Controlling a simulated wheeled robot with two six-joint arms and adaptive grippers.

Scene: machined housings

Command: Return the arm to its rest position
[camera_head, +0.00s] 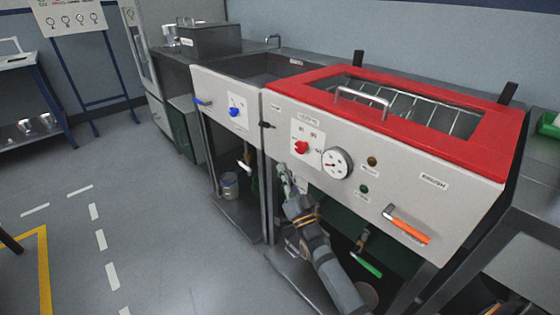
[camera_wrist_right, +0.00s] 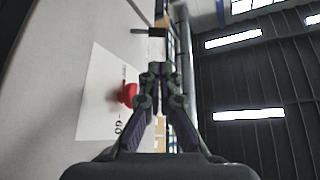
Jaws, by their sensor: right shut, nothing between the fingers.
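My right gripper (camera_head: 284,178) is in the head view, in front of the white front panel of the red-topped machine (camera_head: 400,125), below its red knob (camera_head: 301,147). My right arm reaches up to it from the bottom of the picture. In the right wrist view the gripper (camera_wrist_right: 157,70) points ahead with its fingers together and nothing between them. The red knob (camera_wrist_right: 128,94) shows just left of the fingers there, on a white label. I cannot tell whether the fingers touch the panel. My left gripper is not in view.
The machine's front carries a round gauge (camera_head: 337,163), an orange-handled lever (camera_head: 408,225) and a green-handled valve (camera_head: 367,264) underneath. A blue-knobbed sink unit (camera_head: 236,112) stands to its left. The grey floor (camera_head: 150,215) at left is clear.

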